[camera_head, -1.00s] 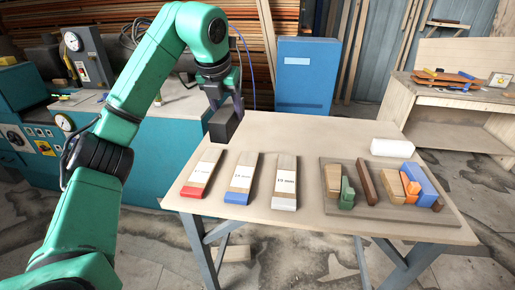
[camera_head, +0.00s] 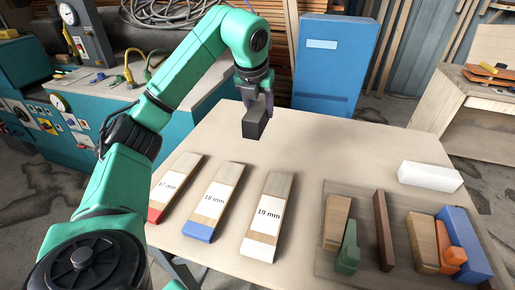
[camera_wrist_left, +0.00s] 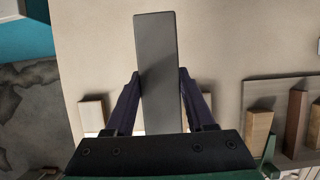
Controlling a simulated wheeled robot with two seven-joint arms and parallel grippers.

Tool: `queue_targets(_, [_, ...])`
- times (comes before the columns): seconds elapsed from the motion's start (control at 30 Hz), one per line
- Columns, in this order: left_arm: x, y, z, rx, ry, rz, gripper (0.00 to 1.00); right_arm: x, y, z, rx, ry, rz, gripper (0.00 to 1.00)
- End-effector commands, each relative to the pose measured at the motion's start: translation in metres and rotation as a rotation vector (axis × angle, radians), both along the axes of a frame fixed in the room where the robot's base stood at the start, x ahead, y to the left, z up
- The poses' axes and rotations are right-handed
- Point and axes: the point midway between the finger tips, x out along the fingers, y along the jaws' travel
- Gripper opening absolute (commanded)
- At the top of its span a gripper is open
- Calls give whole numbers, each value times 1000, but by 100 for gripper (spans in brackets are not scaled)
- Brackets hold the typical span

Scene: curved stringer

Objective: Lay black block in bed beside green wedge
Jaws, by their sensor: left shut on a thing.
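The black block (camera_head: 256,121) is held by my left gripper (camera_head: 258,100), above the back part of the table. In the left wrist view the block (camera_wrist_left: 157,60) stands long between the two fingers of the left gripper (camera_wrist_left: 158,95). The green wedge (camera_head: 348,248) is on the tray-like bed (camera_head: 328,277) at the right, leaning near a light wooden block (camera_head: 337,218). A dark brown bar (camera_head: 383,230) stands to the right of the wedge, with bare bed between them. The held block is well left of and behind the bed. My right gripper is not in view.
Three labelled wooden strips, with red (camera_head: 176,187), blue (camera_head: 214,200) and white (camera_head: 268,214) ends, lie left of the bed. A white block (camera_head: 430,176) lies behind it. Orange (camera_head: 449,247) and blue (camera_head: 464,245) blocks occupy its right part. The table's back middle is clear.

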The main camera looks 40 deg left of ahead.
Motion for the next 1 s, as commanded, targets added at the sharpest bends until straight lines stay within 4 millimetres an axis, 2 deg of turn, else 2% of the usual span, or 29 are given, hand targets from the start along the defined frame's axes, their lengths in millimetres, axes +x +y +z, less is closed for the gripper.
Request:
queue_targets(0.03, [-1, 1, -20, 2, 7, 2, 0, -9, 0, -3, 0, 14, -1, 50])
queue_targets(0.1, [-1, 1, -43, 3, 7, 1, 0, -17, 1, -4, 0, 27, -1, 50])
queue_targets(0.2, [-1, 0, -71, 2, 6, -1, 0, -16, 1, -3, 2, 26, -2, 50])
queue_targets(0.4, [0, 0, -106, 0, 3, -1, 0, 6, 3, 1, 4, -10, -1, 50])
queue_targets(0.5, [0, 0, -124, 0, 3, 0, 0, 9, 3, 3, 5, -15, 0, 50])
queue_targets(0.83, [1, 0, -132, -1, -1, 0, 0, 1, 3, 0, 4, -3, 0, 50])
queue_targets(0.87, [1, 0, -131, -1, 0, 0, 66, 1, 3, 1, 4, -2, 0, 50])
queue_targets(0.9, [1, 0, -131, -1, 0, 0, 81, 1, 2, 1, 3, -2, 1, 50])
queue_targets(0.93, [1, 0, -131, -1, 0, 0, 85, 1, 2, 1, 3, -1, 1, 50])
queue_targets(1.0, [1, 0, -131, -1, 0, 0, 85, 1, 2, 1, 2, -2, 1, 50])
